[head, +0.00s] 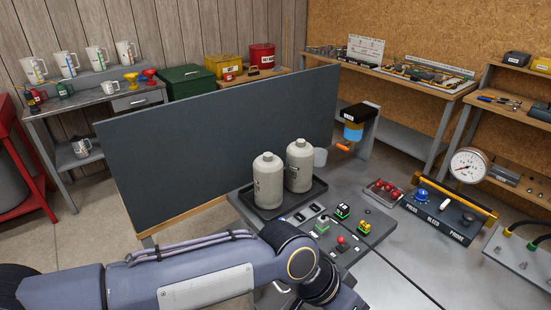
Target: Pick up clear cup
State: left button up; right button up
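A small pale, translucent cup (320,157) that looks like the clear cup stands on the grey bench top (385,226), just right of the two beige canisters. The right canister stands close beside it. My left arm comes in along the bottom from the left, and its wrist is near the bench's front edge. The fingers of my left gripper are out of sight below the picture. My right gripper is not in view.
Two canisters (268,180) stand in a black tray (287,201). A blue filter unit (354,130) is behind the cup. Small switches (342,211), red knobs (383,190) and a gauge panel (440,212) are on the bench. A dark partition (220,140) stands behind.

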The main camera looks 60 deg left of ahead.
aim_at(320, 154)
jog(key=u, duration=1.75)
